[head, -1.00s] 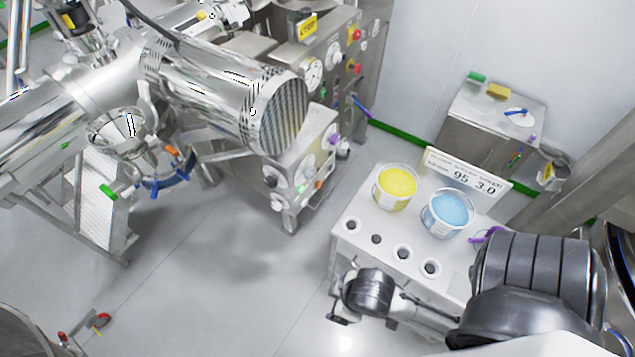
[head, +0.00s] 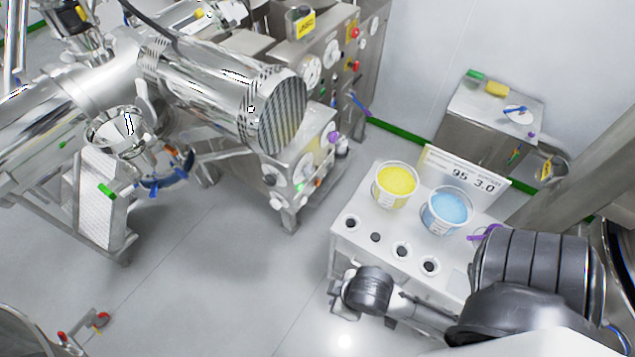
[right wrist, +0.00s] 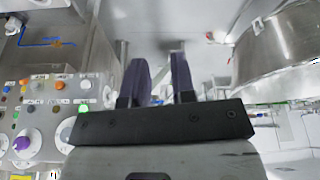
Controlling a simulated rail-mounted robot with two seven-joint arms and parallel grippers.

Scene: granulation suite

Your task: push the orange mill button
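An orange button (right wrist: 60,85) sits on a grey control panel (right wrist: 40,122) at the left of the right wrist view, above a lit green button (right wrist: 82,108). The panel's labels are too small to read. In the head view an orange spot (head: 318,183) shows low on the front of the steel machine cabinet (head: 305,160). My right gripper (right wrist: 160,65) shows two dark purple fingers standing apart with nothing between them. The panel is to the left of them, not touching. In the head view my right gripper (head: 338,300) is partly hidden behind its own wrist. My left gripper is not in view.
A white stand (head: 345,250) with a yellow tub (head: 396,184) and a blue tub (head: 447,210) is beside my right arm. Open floor (head: 240,280) lies between the stand and the machine. A large steel vessel (right wrist: 285,50) is at the right of the wrist view.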

